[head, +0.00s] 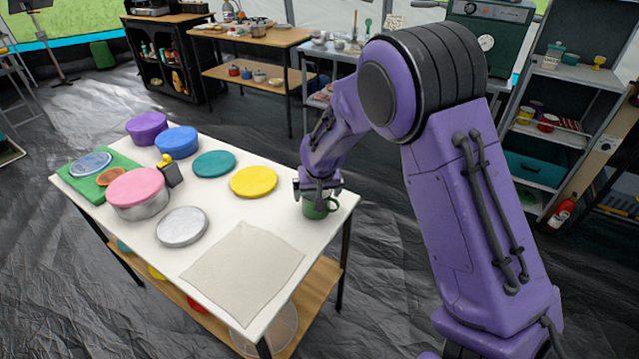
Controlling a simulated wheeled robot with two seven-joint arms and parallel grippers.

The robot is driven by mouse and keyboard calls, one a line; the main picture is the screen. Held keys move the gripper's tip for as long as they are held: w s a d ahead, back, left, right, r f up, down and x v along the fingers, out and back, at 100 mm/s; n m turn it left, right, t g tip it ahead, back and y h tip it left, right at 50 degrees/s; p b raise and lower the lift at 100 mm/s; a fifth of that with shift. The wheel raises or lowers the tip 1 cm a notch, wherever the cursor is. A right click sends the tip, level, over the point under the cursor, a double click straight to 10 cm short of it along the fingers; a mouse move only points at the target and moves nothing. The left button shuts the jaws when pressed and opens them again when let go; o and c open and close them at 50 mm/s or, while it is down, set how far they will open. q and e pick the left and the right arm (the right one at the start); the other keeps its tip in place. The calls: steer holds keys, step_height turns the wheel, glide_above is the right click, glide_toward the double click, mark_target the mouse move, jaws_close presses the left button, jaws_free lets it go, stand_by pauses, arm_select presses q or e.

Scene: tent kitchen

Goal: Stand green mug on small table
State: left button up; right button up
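The green mug (318,209) is at the right edge of the small white table (210,255), with its handle toward the right. It looks upright, and I cannot tell for sure whether its base rests on the tabletop. My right gripper (319,193) points down at the mug's top, with its fingers at the rim. The fingertips and the rim are partly hidden by the gripper, so its grip is unclear. My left gripper is not in view.
A beige cloth (245,268) lies at the table's near side. A yellow lid (254,181), a teal lid (214,164), a silver lid (182,227) and a pink-lidded tin (137,193) stand on it. A grey shelf unit (545,135) stands at right.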

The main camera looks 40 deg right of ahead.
steer(key=v, duration=0.7)
steer(key=shift+s+r, duration=0.1)
steer(key=shift+r, duration=0.05)
